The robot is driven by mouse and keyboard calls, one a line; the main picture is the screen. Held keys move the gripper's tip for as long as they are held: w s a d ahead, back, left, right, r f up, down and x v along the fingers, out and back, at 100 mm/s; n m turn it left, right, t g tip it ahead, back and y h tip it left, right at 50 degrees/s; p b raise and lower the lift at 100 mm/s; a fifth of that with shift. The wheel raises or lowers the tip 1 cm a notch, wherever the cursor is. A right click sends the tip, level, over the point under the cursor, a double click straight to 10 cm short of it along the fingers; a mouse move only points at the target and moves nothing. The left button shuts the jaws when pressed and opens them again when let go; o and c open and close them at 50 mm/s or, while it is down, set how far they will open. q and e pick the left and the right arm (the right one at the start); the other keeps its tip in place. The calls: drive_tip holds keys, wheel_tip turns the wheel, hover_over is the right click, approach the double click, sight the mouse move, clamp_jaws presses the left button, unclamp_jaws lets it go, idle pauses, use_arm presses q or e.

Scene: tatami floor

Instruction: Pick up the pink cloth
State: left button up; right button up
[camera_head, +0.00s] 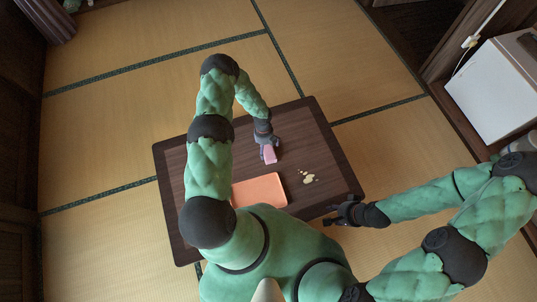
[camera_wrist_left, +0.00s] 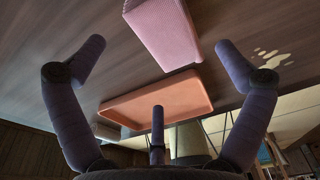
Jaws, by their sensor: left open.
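The pink cloth (camera_head: 270,155) is a small folded, ribbed block on the dark wooden table (camera_head: 180,225). In the left wrist view the cloth (camera_wrist_left: 164,32) lies ahead of and between my spread fingers, and its far part is cut off by the top edge. My left gripper (camera_head: 267,143) is right at the cloth in the head view. In the left wrist view my left gripper (camera_wrist_left: 159,48) is open, with a gap on each side of the cloth. My right gripper (camera_head: 343,213) is by the table's right front edge, away from the cloth; its finger opening is too small to tell.
An orange tray (camera_head: 259,191) lies on the table near the cloth; it also shows in the left wrist view (camera_wrist_left: 160,103). A pale spill (camera_head: 309,178) is to the right of the tray. A white box-like appliance (camera_head: 490,90) stands at right. Tatami floor surrounds the table.

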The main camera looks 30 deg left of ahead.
sight(266, 152)
use_arm(q)
drive_tip(key=shift+f, duration=0.6)
wheel_tip(266, 152, down, 4)
drive_tip(key=b, duration=0.2)
drive_tip(key=shift+d+b, duration=0.1)
drive_tip(key=shift+b, duration=0.3)
drive_tip(key=shift+d+f, duration=0.1)
drive_tip(key=shift+f, duration=0.5)
drive_tip(key=shift+s, duration=0.1)
drive_tip(key=c, duration=1)
